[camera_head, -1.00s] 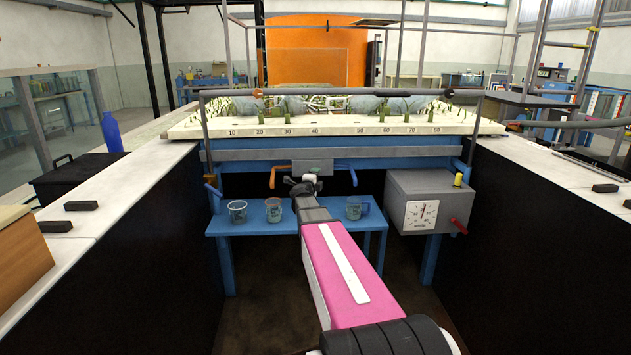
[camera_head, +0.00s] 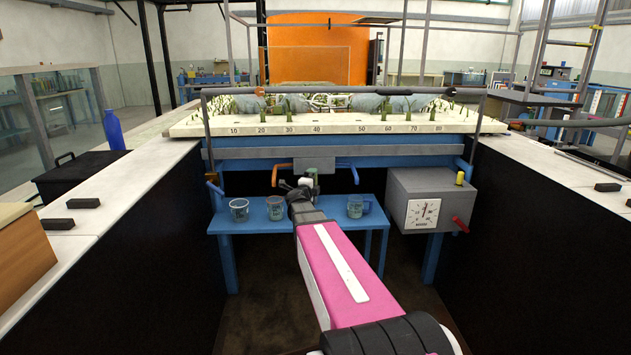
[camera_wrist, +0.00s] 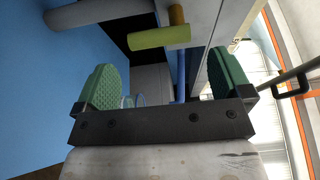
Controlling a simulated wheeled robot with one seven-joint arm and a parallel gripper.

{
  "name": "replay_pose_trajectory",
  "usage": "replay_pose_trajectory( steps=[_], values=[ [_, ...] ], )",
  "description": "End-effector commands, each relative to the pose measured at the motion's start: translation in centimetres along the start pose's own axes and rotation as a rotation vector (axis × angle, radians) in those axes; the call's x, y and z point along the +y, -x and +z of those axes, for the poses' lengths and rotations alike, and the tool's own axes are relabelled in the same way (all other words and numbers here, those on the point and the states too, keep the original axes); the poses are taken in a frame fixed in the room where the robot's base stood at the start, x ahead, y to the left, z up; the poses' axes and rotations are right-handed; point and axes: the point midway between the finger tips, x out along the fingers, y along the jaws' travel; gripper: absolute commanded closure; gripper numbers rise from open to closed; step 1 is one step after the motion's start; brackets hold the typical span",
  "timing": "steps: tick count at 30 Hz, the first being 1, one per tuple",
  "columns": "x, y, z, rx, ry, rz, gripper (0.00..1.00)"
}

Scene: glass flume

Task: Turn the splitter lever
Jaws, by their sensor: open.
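The splitter appears to be the small grey box (camera_head: 313,166) under the flume's near edge, with an orange pipe on its left and a blue pipe on its right. My gripper (camera_head: 302,184) is just in front of and below it, and the wrist hides part of it. In the wrist view my gripper (camera_wrist: 163,80) is open, with two green pads wide apart and nothing between them. A yellow-green cylindrical handle (camera_wrist: 160,37), which looks like the lever, lies ahead of the pads, apart from them. In the head view the lever cannot be made out.
A blue bench (camera_head: 290,221) with several beakers stands below the splitter. A grey box with a dial (camera_head: 424,213) and a red knob is to the right. The flume's white bed (camera_head: 345,127) is above. Black-sided counters flank the space on both sides.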

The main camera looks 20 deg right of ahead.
Motion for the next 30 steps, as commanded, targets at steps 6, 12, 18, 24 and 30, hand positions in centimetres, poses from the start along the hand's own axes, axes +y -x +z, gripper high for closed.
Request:
replay_pose_trajectory(
  steps=[6,12,18,24,30],
  values=[
    [0.0,4.1,-0.1,-0.001,0.0,0.0,0.03],
    [0.0,5.0,0.0,-0.001,0.0,0.0,0.03],
    [0.0,4.9,0.0,-0.001,-0.001,0.0,0.03],
    [0.0,5.0,0.1,-0.01,0.006,0.0,0.03],
    [0.8,6.5,2.6,-0.172,0.124,0.002,0.03]
  ],
)
